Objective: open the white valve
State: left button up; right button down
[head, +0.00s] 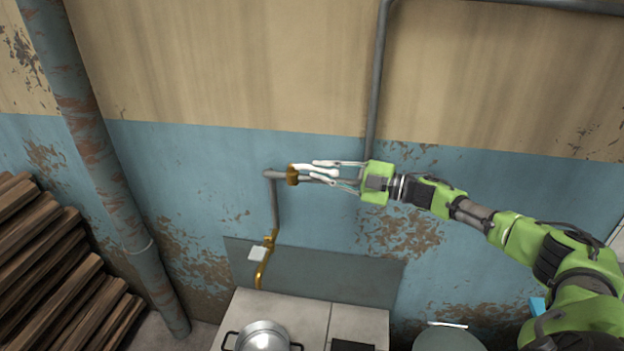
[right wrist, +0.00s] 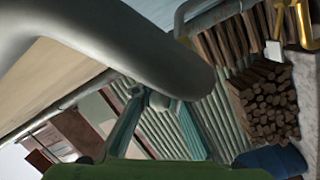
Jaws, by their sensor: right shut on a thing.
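The white valve (head: 304,168) is a pale lever on a brass body (head: 292,176), set in the grey pipe on the blue wall. The lever points right, roughly along the pipe. My right gripper (head: 326,172) reaches in from the right, with its fingers around the lever and shut on it. In the right wrist view, a large pale rounded bar, seemingly the lever (right wrist: 120,45), crosses close to the camera and partly hides the fingertips. My left gripper is not in view.
The grey pipe (head: 275,205) drops to a yellow pipe (head: 262,272) with a small white plate. Below are a stove top (head: 300,312) and a metal pot (head: 263,338). A rusty pipe (head: 105,165) and stacked wood (head: 60,270) stand left. The wall around the valve is clear.

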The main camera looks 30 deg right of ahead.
jog(key=shift+w+d+n+g+y+b, duration=0.25)
jog(key=shift+d+n+g+y+b, duration=0.15)
jog(key=shift+n+y+b, duration=0.15)
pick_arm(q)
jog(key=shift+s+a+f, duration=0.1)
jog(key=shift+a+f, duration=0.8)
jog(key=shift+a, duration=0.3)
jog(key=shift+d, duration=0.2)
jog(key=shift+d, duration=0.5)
pick_arm(e)
jog(key=c, duration=2.1)
grip_release()
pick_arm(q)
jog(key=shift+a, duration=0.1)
pick_arm(e)
jog(key=shift+s+d, duration=0.2)
jog(key=shift+s, duration=0.05)
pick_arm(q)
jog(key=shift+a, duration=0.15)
pick_arm(e)
jog(key=v, duration=1.1)
jog(key=shift+d, duration=0.2)
